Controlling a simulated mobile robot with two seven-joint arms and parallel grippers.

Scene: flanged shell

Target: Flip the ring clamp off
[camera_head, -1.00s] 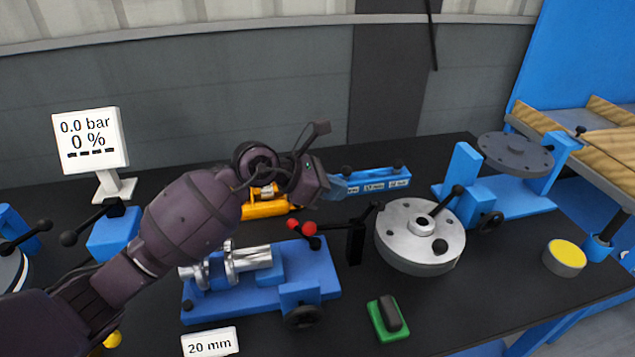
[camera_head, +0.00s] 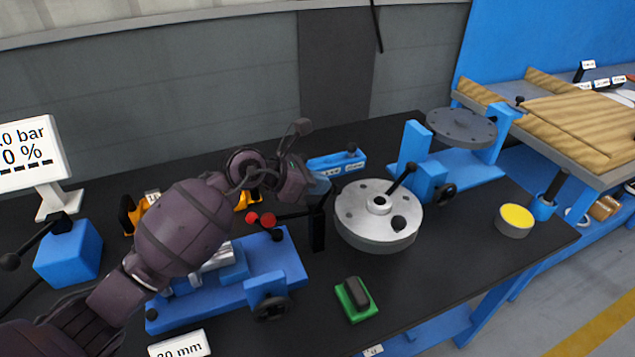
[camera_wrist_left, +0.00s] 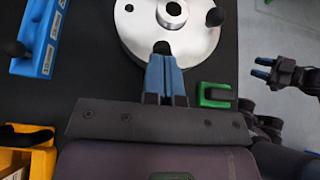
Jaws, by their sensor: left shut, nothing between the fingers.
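A black post (camera_head: 318,228) with a dark lever on top stands left of the silver flanged disc (camera_head: 375,228); it looks like the ring clamp, but I cannot be sure. A thin arm runs left from it toward two red knobs (camera_head: 261,219). My left gripper (camera_head: 320,186) is shut and empty, at the post's top by the disc's left edge. In the left wrist view its blue fingers (camera_wrist_left: 164,78) lie together over the disc's near rim, with dark parts at the tips. Contact cannot be told. My right gripper (camera_wrist_left: 262,67) shows at the right, fingers apart, away from the disc.
A blue fixture (camera_head: 220,290) with a handwheel stands at the left front. A green-based black block (camera_head: 355,300) lies before the disc. A blue stand with a grey disc (camera_head: 462,127) is behind right. A yellow-topped puck (camera_head: 515,219) sits near the right edge.

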